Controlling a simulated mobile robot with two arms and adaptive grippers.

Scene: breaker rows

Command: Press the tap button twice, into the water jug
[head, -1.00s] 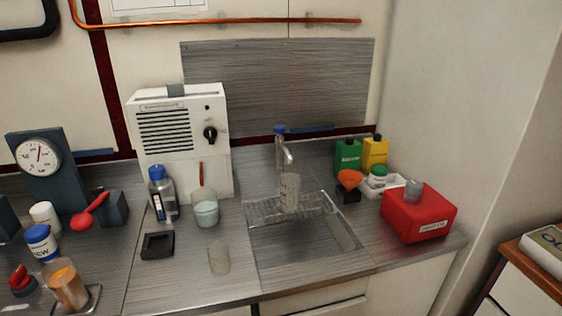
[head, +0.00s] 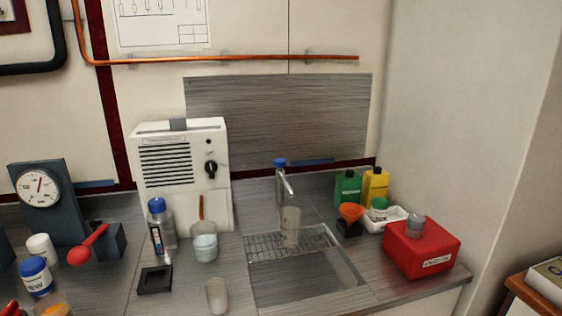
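The tap (head: 283,190) stands behind the sink and has a blue button (head: 280,163) on top. A clear jug (head: 291,225) stands upright on the wire rack (head: 262,245) over the sink, under the spout. I cannot tell whether there is water in it. Neither of my grippers is in view.
A white box with a black knob (head: 182,165) stands left of the sink. A clear cup (head: 217,295) and a beaker of pale liquid (head: 205,242) stand on the counter. A red box (head: 420,250), a green bottle (head: 347,188) and a yellow bottle (head: 375,185) are on the right.

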